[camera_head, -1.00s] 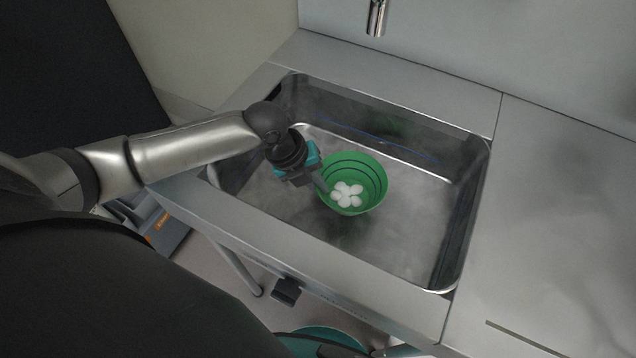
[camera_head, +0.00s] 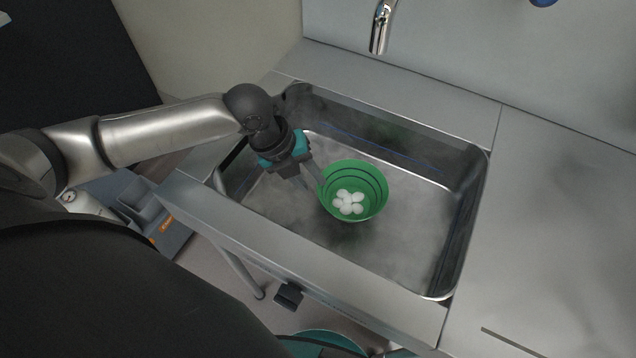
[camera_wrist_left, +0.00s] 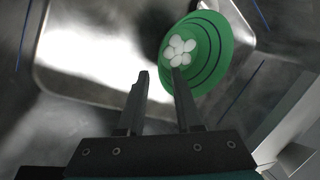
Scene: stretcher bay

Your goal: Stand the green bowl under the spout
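My right gripper is out of view.
A steel counter (camera_head: 560,215) lies right of the sink, whose raised walls surround the bowl. The sink floor right of the bowl is clear. A teal round object (camera_head: 325,342) is below the front edge. A grey case (camera_head: 168,222) stands low at left.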

